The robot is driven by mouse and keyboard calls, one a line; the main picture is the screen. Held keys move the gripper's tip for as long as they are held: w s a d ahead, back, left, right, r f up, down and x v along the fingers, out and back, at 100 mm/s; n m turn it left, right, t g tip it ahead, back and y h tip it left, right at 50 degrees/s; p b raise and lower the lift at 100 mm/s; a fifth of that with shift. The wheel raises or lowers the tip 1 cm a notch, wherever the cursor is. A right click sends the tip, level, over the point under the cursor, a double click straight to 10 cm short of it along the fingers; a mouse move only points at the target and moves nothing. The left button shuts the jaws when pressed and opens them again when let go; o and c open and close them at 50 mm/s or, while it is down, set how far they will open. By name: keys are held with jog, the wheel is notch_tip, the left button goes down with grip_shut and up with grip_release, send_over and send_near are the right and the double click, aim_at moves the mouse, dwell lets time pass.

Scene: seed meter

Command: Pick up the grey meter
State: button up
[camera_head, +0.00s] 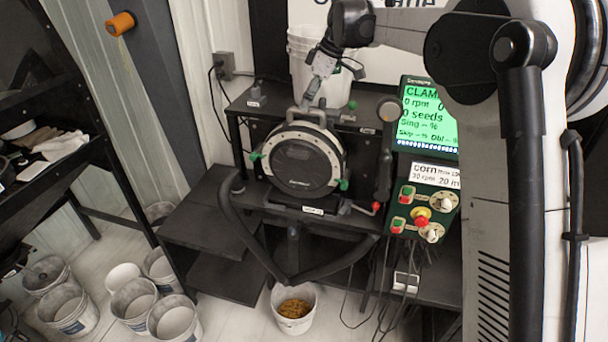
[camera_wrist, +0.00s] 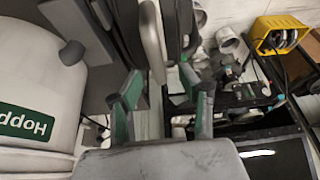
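The grey meter (camera_head: 300,162) is a round unit with a dark disc face, a pale grey rim and green knobs at its sides. It stands upright on a black stand. My gripper (camera_head: 311,103) points down just at the handle on top of the meter. In the wrist view my gripper (camera_wrist: 165,105) is open, with one finger on each side of a pale grey bar (camera_wrist: 152,45) that looks like part of the meter. A gap shows on the right side of the bar. Whether the left finger touches it I cannot tell.
A white bucket (camera_head: 300,75) stands behind the meter, and a hopper (camera_wrist: 35,95) shows at left in the wrist view. A green display (camera_head: 429,115) and a control box (camera_head: 424,212) are close on the right. A bucket of seeds (camera_head: 304,317) is below.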

jog(key=shift+p+x, duration=0.5)
jog(key=shift+x, duration=1.7)
jog(key=shift+w, duration=0.15)
grip_shut()
jog(key=shift+r, duration=0.2)
